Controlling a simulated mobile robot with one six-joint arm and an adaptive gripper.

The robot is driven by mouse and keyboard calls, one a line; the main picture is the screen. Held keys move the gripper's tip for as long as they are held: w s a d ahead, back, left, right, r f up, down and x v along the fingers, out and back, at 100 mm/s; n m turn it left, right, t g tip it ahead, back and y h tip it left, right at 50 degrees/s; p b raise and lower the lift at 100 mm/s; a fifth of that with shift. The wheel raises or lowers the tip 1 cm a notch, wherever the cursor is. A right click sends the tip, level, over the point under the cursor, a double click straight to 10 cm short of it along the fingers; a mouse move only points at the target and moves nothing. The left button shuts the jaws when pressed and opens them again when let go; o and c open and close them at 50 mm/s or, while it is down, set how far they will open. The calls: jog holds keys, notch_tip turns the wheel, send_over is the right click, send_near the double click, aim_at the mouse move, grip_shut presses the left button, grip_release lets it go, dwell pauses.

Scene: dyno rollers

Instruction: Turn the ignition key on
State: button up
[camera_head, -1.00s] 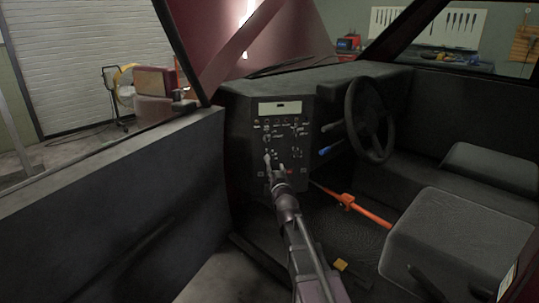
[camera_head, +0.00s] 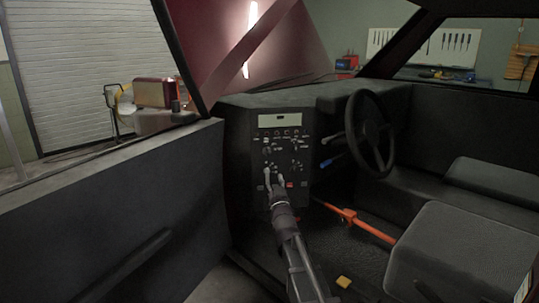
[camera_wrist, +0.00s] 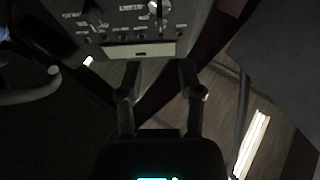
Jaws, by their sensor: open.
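The dark control panel (camera_head: 281,145) stands left of the steering wheel, with a pale display strip, a row of small knobs and several switches. I cannot tell which small part is the ignition key. My gripper (camera_head: 274,176) is in front of the panel's lower part, fingers pointing up at it; whether it touches cannot be told. In the wrist view my gripper (camera_wrist: 159,72) is open with nothing between its fingers. The panel (camera_wrist: 134,28) appears inverted at the top there, beyond the fingertips, with a bright knob (camera_wrist: 155,8) at the edge.
The steering wheel (camera_head: 369,133) and a blue-tipped lever (camera_head: 327,164) are right of the panel. An orange bar (camera_head: 348,215) crosses low to the right, before the seat (camera_head: 465,255). The door (camera_head: 110,215) is on the left. A yellow piece (camera_head: 343,282) lies on the floor.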

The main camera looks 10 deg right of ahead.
aim_at(268, 157)
jog(key=p+x, duration=0.5)
jog(key=x, duration=0.8)
jog(key=shift+w+r, duration=0.1)
jog(key=shift+w, duration=0.1)
jog(key=shift+c, duration=0.2)
